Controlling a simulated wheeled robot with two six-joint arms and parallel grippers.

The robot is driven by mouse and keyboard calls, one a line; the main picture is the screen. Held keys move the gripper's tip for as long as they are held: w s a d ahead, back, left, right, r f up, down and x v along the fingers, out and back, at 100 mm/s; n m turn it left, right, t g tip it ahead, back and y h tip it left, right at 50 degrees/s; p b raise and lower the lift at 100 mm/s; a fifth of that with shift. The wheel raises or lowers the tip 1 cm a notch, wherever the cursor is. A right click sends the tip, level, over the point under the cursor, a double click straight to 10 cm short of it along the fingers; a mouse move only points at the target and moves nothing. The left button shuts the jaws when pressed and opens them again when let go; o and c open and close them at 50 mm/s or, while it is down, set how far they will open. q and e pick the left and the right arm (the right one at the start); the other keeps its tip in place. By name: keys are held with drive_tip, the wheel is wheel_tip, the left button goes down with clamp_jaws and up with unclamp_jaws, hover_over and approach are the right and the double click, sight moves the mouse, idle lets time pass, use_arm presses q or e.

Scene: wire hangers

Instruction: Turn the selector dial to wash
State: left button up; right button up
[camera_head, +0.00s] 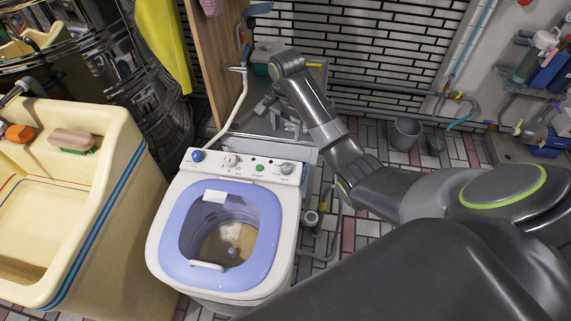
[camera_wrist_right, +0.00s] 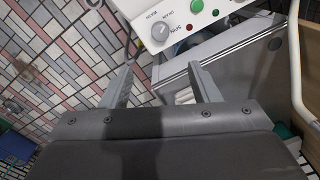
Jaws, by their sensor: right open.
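The washing machine (camera_head: 170,235) is white with a blue lid ring. Its slanted control panel (camera_head: 215,170) carries a grey-white dial (camera_head: 286,168) at the right end, with small labels around it. The same dial (camera_wrist_right: 163,35) shows in the right wrist view, near the panel's corner. My right gripper (camera_head: 279,112) is open and empty, behind the panel and apart from the dial. In the right wrist view its two fingers (camera_wrist_right: 160,78) point toward the dial with a wide gap. My left gripper is out of view.
The panel also has another dial (camera_head: 232,160), a blue knob (camera_head: 197,155) and a green button (camera_head: 260,168). A cream sink (camera_head: 110,195) stands left. A wooden panel (camera_head: 215,65) rises behind the machine. A grey bucket (camera_head: 405,133) stands on the tiled floor at right.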

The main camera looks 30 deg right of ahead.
drive_tip(key=b, duration=0.3)
approach(287, 166)
wheel_tip(287, 166, down, 9)
drive_tip(key=shift+r, duration=0.1)
idle(0.3)
drive_tip(key=c, duration=1)
